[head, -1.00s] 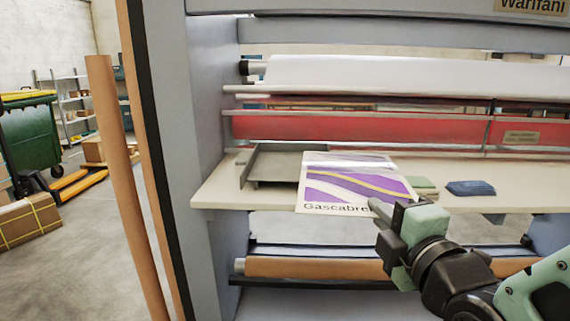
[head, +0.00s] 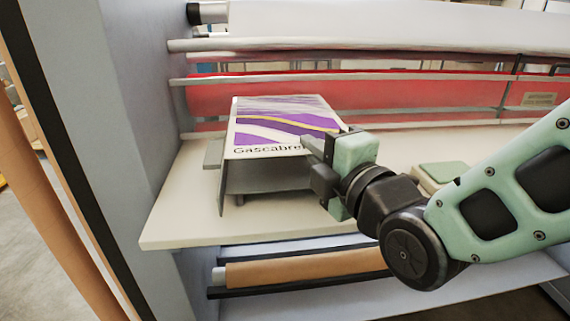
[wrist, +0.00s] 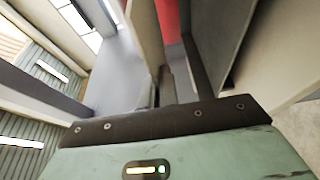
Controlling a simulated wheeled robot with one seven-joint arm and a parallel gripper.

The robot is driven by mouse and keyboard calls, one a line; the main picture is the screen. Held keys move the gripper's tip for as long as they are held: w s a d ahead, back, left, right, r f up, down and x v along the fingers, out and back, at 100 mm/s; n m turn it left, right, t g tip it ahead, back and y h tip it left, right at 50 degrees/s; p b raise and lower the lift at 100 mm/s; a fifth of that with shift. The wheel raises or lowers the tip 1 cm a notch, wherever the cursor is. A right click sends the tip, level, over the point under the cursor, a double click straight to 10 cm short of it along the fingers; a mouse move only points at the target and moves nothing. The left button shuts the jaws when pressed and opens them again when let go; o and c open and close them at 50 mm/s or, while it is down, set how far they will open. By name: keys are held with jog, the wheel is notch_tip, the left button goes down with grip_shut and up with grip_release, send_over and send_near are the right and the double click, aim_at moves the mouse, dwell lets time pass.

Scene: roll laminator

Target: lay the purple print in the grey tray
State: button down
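The purple print (head: 285,120), white with purple and yellow bands and lettering along its near edge, lies over the grey tray (head: 262,179) in the head view. It covers most of the tray's inside; the tray's near wall and part of its left side show. I cannot tell whether the print touches the tray floor or is held above it. My gripper (head: 318,150) is at the print's near right corner and appears shut on it, with the fingertips partly hidden. In the wrist view my gripper's fingers (wrist: 166,86) look close together, and the print is hard to make out.
The tray stands on a cream shelf (head: 170,225) near the laminator's left upright (head: 105,100). A green-topped pad (head: 444,175) lies to the right, partly behind my arm. Red (head: 350,95) and white (head: 370,22) rollers run behind. The shelf's front left is clear.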

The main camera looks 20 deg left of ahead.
aim_at(310, 215)
notch_tip(310, 215, down, 9)
jog(key=shift+f, duration=0.1)
dwell(0.3)
jog(key=shift+f, duration=0.15)
jog(key=c, duration=1.7)
grip_release()
